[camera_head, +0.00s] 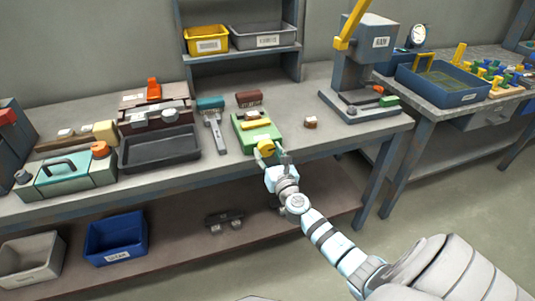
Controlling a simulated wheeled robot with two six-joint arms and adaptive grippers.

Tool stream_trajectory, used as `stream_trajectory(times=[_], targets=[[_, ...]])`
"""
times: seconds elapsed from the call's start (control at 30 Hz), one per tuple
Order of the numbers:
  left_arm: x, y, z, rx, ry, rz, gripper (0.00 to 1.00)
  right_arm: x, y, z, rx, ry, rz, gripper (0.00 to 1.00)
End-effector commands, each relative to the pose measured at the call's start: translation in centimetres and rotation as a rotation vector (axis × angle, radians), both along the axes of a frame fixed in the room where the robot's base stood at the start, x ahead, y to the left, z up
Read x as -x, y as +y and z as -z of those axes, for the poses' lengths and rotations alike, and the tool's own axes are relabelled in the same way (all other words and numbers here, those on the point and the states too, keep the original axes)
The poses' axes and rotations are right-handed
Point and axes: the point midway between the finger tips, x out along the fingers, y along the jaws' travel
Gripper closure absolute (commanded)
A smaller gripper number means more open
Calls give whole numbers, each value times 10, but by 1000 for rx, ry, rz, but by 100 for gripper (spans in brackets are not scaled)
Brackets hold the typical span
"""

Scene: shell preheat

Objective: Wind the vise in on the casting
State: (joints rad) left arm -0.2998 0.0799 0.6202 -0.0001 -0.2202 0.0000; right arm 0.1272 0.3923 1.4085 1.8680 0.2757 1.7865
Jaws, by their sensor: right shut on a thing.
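The green vise (243,135) sits near the front edge of the workbench. A small pale and brown piece (251,115) shows at its far end, beside a yellow bar (256,123) across its top; I cannot tell surely whether this piece is the casting. A round yellow knob (265,148) is at the vise's near end. My right gripper (270,156) reaches in from the front right and is shut on the yellow knob, partly hiding it. My left gripper is not in view.
A caliper-like grey tool (216,136) lies left of the vise, with a black tray (160,148) further left. A small brown and white part (310,122) lies to the right. A grey press (366,60) stands at the bench's right end.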

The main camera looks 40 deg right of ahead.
Motion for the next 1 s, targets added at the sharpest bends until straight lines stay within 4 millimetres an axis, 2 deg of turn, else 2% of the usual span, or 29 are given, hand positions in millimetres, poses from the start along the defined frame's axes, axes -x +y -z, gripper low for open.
stream_trajectory(times=[0.03, 0.07, 0.17, 0.47, 0.57, 0.67, 0.9, 1.0], targets=[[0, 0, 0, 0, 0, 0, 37, 1, 1, 5, -6, 9, -2, 83], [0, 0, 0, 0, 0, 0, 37, 2, 1, 6, -5, 10, -2, 52], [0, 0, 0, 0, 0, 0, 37, 1, 1, 5, -5, 8, -1, 36], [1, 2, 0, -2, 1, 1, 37, 1, 1, 3, -2, 5, -2, 35], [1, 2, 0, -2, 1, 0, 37, 8, 3, 3, 0, 4, -1, 35], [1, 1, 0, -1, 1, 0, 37, 28, 10, 4, -2, 5, -3, 35], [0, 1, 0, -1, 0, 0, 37, 90, 32, 4, -2, 9, -2, 35], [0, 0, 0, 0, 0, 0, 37, 106, 37, 4, -3, 8, -2, 35]])
